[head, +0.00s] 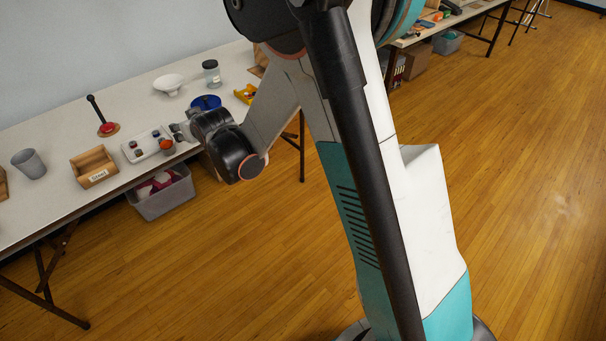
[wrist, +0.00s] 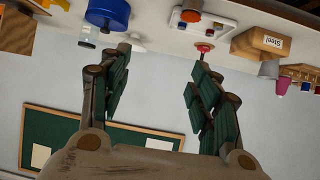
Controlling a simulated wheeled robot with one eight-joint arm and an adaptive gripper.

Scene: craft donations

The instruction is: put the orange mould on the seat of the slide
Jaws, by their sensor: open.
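The orange mould (head: 166,146) appears as a small orange round thing at the right end of a white tray (head: 142,153) on the long table in the head view. In the wrist view, which shows the scene upside down, an orange thing (wrist: 190,15) sits on the white tray near the top edge. My gripper (head: 180,132) is at the tray's right end, close to the mould. In the wrist view its fingers (wrist: 159,58) are spread apart with nothing between them. I cannot pick out the slide or its seat for certain.
A grey bin (head: 163,193) sits below. The wooden floor at right is clear.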

